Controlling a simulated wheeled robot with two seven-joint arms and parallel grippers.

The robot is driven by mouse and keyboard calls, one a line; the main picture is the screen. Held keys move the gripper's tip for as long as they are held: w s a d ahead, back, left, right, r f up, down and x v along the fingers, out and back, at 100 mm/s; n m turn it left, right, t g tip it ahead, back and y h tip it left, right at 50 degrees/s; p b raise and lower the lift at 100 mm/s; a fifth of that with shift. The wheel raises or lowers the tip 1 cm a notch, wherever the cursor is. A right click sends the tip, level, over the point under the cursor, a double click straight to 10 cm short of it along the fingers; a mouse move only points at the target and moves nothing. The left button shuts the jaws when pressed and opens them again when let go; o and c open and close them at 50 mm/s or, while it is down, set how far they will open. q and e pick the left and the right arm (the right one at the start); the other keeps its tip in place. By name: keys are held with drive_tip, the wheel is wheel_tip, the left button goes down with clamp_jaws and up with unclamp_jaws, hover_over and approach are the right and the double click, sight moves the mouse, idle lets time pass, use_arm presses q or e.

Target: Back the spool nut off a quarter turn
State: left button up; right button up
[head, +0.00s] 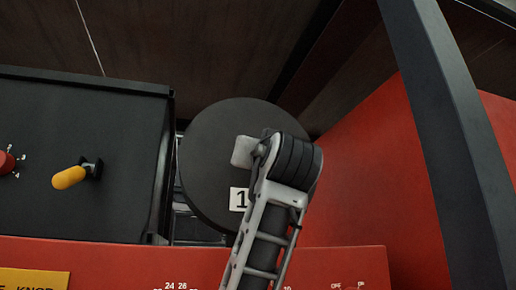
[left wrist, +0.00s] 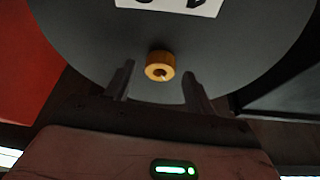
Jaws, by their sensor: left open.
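The spool is a large dark disc (head: 212,140) in the middle of the head view, with a white label (head: 239,199) bearing a black "1". The nut (left wrist: 160,66) is a small brass-coloured ring at the disc's face in the left wrist view; my arm hides it in the head view. My left gripper (left wrist: 158,74) is open, with one dark finger on each side of the nut and a visible gap to each. I cannot tell how deep the fingers reach along the nut. In the head view my left arm covers its fingertips. My right gripper is in neither view.
A black box (head: 75,215) with a yellow lever (head: 69,178) and a red knob (head: 5,163) stands left of the spool. A red panel (head: 340,262) with printed markings runs below. A dark post (head: 445,130) crosses the right side.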

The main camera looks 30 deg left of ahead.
use_arm(q)
drive_tip(key=shift+w+a, duration=0.1)
drive_tip(key=shift+w, duration=0.05)
drive_tip(key=c, duration=1)
drive_tip(key=shift+o, duration=0.2)
drive_tip(key=shift+n, duration=0.5)
drive_tip(key=n+g, duration=0.3)
drive_tip(key=n, duration=0.4)
drive_tip(key=n+g+y, duration=0.1)
drive_tip(key=n+g, duration=0.2)
drive_tip(key=n, duration=0.4)
drive_tip(key=n+g, duration=0.3)
drive_tip(key=n, duration=0.5)
drive_tip(key=shift+w+d+r+g+y, duration=0.3)
drive_tip(key=shift+w+d+r+g, duration=0.05)
drive_tip(key=shift+w+r+g, duration=0.05)
